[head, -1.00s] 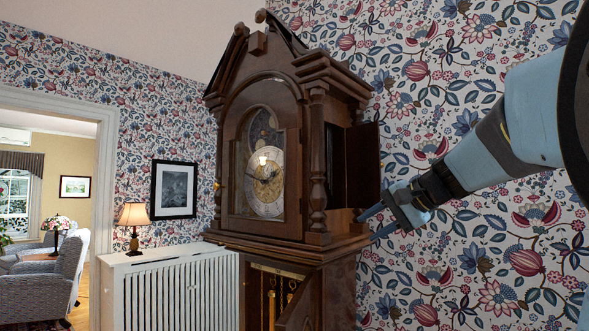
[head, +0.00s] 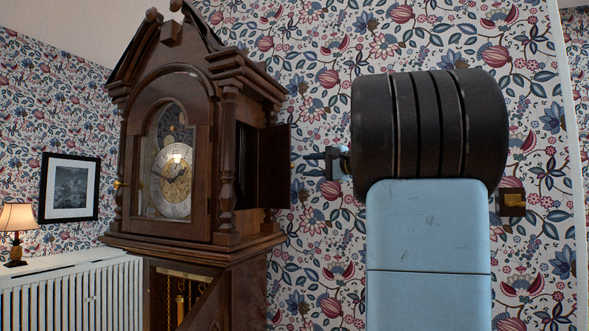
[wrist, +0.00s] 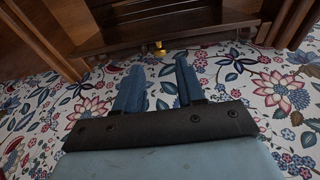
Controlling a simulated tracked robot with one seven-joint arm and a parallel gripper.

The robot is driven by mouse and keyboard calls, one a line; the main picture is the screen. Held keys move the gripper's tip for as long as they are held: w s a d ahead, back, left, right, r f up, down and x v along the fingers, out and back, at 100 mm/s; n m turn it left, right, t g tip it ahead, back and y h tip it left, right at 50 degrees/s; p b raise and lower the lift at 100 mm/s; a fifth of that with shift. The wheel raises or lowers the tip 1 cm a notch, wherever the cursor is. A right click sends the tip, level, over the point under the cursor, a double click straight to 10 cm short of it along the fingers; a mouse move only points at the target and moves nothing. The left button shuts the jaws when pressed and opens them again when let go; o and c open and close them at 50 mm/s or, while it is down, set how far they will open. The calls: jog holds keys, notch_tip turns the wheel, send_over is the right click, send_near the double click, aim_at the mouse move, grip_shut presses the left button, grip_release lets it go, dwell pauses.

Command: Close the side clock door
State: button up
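The tall brown clock (head: 160,239) stands left of centre in the head view. Its side door (head: 275,166) is a narrow brown panel standing open, sticking out right of the dark opening in the clock's side. My gripper (head: 308,163) is just right of the door's free edge, its fingers pointing left at about mid-height of the door. I cannot tell whether they touch it. In the wrist view my gripper (wrist: 157,70) has two blue fingers apart with nothing between them. Brown wood (wrist: 150,33) with a small brass knob (wrist: 159,48) lies beyond the fingertips.
The flowered wall (head: 325,60) is behind the clock and my arm. A white radiator cover (head: 75,290) with a lamp (head: 16,222) stands left of the clock. A picture (head: 70,187) hangs above it. A small brown and brass fixture (head: 511,202) is at right.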

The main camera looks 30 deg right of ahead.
aim_at(292, 167)
jog(key=x, duration=0.7)
jog(key=shift+w+a, duration=0.2)
jog(key=shift+c, duration=0.3)
grip_shut()
